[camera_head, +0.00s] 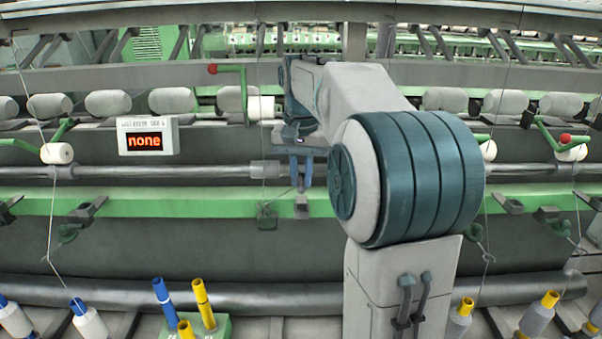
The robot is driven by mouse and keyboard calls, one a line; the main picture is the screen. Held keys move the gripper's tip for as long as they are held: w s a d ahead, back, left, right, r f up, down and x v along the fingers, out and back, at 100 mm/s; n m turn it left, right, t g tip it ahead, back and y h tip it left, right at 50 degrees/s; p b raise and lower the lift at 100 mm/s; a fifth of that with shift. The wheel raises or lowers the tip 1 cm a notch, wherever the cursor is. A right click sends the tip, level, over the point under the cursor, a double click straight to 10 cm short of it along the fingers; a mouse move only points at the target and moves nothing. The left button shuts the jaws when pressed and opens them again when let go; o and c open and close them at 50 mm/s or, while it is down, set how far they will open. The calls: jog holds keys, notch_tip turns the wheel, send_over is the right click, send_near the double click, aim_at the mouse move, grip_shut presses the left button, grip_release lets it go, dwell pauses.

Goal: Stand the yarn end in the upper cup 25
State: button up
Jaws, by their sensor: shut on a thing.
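My gripper (300,186) points down in front of the green rail, left of my own large arm joint. Its blue fingers are close together, shut on the yarn end, which is too thin to make out clearly. A faint pale thread (284,194) runs down and left from near the fingertips. A small grey block (301,208) is just below the fingertips at the rail; I cannot tell whether they touch. No number 25 is readable, so I cannot tell which part is the upper cup.
A display box (146,136) reads "none". A green lever with a red knob (213,69) stands left of my arm. A steel rod (150,172) and green rail (150,203) cross the frame. Yellow and blue tubes (203,303) stand at the front. My arm hides the centre right.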

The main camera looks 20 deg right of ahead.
aim_at(301, 193)
jog(key=shift+f+b, duration=1.8)
jog(key=shift+f, duration=0.75)
jog(key=o, duration=0.7)
jog(key=shift+o, duration=0.2)
notch_tip(301, 193, up, 14)
jog(key=shift+f+p, duration=0.1)
jog(key=shift+p, duration=0.45)
jog(key=shift+a, duration=0.1)
